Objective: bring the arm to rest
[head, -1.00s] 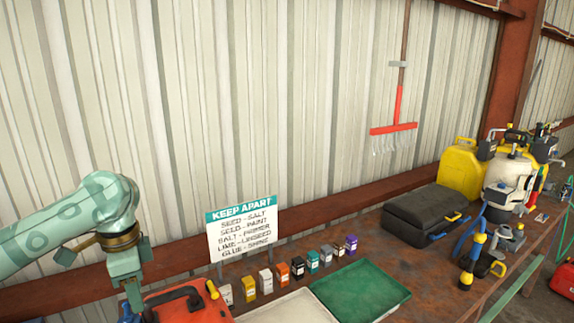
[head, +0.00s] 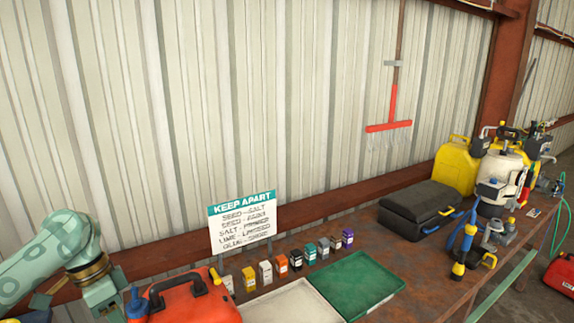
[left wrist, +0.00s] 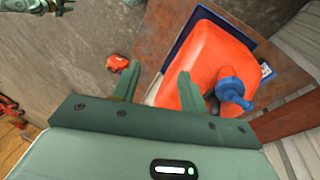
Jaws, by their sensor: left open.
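My left arm comes in from the left in the head view, with its wrist low beside the red can; its fingertips do not show there. In the left wrist view my left gripper (left wrist: 157,85) is open, its two green fingers apart with nothing between them. The red can (head: 190,302) with a black handle and a blue cap stands at the bench's near left. In the left wrist view the red can (left wrist: 215,62) lies beyond the right finger; I cannot tell whether they touch.
A white tray (head: 290,306) and a green tray (head: 357,284) lie on the bench (head: 410,262). Several small containers (head: 295,260) stand in a row behind them, before a "KEEP APART" sign (head: 242,222). A black case (head: 418,208) and sprayers (head: 497,178) stand farther right.

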